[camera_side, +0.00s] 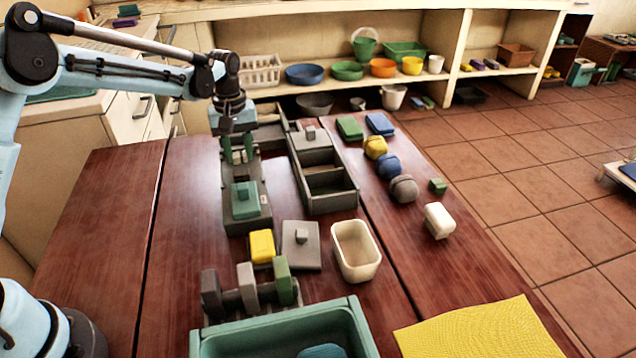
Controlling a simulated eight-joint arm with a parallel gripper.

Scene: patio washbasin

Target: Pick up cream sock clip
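No piece is plainly marked as the cream sock clip. A pale upright piece (247,287) stands in a low rack (238,305) between a dark grey piece (211,294) and a green piece (283,281). A cream-white block (439,220) lies alone on the table at the right. I cannot tell which of these is the clip. My gripper (238,155) points down over the back left of the table, behind a grey box with a green top (245,200). Its two fingers look apart with nothing clear between them. It is well away from both pale pieces.
A cream open tub (356,250), a grey lidded box (301,245) and a yellow block (262,246) stand mid-table. A long grey divided box (325,185) lies behind. A green basin (285,335) and yellow cloth (478,333) are in front. The left tabletop is bare.

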